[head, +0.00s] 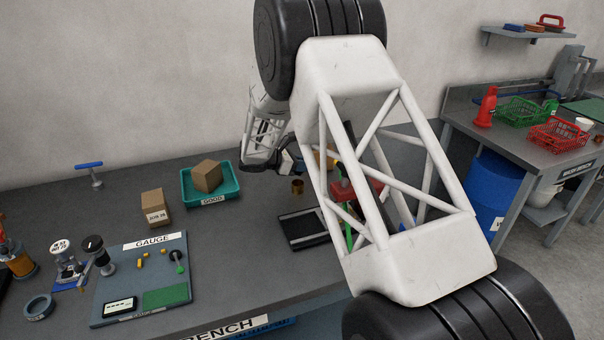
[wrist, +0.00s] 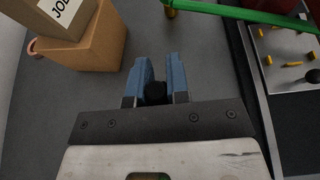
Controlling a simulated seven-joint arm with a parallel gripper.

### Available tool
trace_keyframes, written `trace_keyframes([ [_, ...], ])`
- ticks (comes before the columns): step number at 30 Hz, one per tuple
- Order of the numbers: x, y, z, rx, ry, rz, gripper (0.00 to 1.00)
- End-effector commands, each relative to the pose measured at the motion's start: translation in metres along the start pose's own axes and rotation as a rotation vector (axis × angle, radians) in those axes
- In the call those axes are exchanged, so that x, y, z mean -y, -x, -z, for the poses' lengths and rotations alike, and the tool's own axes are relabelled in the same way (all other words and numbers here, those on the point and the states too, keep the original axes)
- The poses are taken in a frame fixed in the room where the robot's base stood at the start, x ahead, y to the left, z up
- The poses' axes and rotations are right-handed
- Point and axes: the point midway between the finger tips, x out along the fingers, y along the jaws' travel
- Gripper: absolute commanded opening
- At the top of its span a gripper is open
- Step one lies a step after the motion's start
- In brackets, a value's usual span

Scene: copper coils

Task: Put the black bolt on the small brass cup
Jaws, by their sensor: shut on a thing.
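My gripper (wrist: 155,75) has blue fingers, shut on the black bolt (wrist: 155,93). Only a dark rounded part of the bolt shows between the fingers, and its lower part is hidden. In the head view my gripper (head: 289,161) is above the back part of the bench, partly hidden by my own arm. The small brass cup (head: 297,186) stands upright on the bench, just below and beside the gripper in that picture. The bolt cannot be made out in the head view. In the wrist view I cannot identify the cup with certainty.
A teal tray (head: 228,194) with a cardboard box stands left of the cup. Another box (head: 156,208) and a gauge board (head: 120,306) are further left. A black tray (head: 303,229) lies in front of the cup. In the wrist view, cardboard boxes (wrist: 88,42) and a green bar (wrist: 240,13) flank the fingers.

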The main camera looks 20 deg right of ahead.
Motion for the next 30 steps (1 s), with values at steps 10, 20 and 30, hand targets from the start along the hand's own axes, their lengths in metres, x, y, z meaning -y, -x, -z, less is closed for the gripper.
trace_keyframes([
  [10,-0.001,-0.001,0.001,0.0,0.0,0.0,0.0],
  [20,-0.001,-0.011,0.026,0.0,0.0,0.0,0.0],
  [30,-0.001,-0.013,0.032,0.0,-0.001,0.0,0.0],
])
